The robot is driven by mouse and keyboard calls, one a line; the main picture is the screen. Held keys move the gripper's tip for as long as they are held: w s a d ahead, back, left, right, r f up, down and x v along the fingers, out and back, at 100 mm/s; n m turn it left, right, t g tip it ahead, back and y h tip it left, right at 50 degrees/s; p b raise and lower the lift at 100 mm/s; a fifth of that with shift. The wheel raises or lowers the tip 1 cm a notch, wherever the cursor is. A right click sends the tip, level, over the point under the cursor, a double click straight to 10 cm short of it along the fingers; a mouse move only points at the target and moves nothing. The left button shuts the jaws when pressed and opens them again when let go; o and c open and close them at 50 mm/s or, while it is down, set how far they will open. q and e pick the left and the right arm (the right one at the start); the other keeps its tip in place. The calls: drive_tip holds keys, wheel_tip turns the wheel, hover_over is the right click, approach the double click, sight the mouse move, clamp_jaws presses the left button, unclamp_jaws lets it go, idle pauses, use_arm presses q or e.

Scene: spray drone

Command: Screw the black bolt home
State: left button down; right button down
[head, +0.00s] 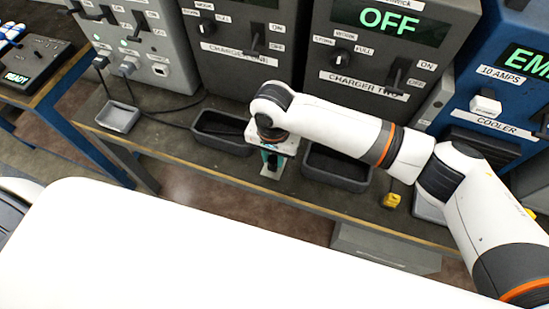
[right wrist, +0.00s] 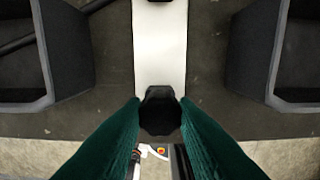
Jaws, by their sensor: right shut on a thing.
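The black bolt (right wrist: 160,112) shows in the right wrist view as a dark, lobed head at the near end of a white strip (right wrist: 160,50). My right gripper (right wrist: 160,118) has its two green fingers shut on the bolt, one on each side of the head. In the head view my right gripper (head: 271,160) points down at the bench between two dark bins, and my wrist hides the bolt. How deep the bolt sits cannot be told. My left gripper is not in view.
Dark open bins stand to the left (head: 222,132) and right (head: 336,168) of my right gripper, close by. Charger cabinets (head: 365,50) rise behind. A yellow object (head: 391,200) lies right on the bench (head: 300,205). Cables and a small grey tray (head: 119,117) are at left.

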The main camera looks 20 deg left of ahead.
drive_tip(key=shift+r+m+p, duration=0.15)
drive_tip(key=shift+m+p, duration=0.35)
drive_tip(key=shift+p, duration=0.25)
drive_tip(key=m+p, duration=0.2)
drive_tip(key=p, duration=0.1)
drive_tip(key=shift+m, duration=0.4)
drive_tip(key=m+p, duration=0.4)
drive_tip(key=p, duration=0.1)
drive_tip(key=m+p, duration=0.5)
drive_tip(key=m, duration=0.1)
drive_tip(key=shift+m+p, duration=0.4)
drive_tip(key=shift+m, duration=0.1)
drive_tip(key=shift+s+a+f, duration=0.1)
drive_tip(key=shift+f, duration=0.1)
drive_tip(key=shift+s+a, duration=0.1)
drive_tip(key=shift+a, duration=0.05)
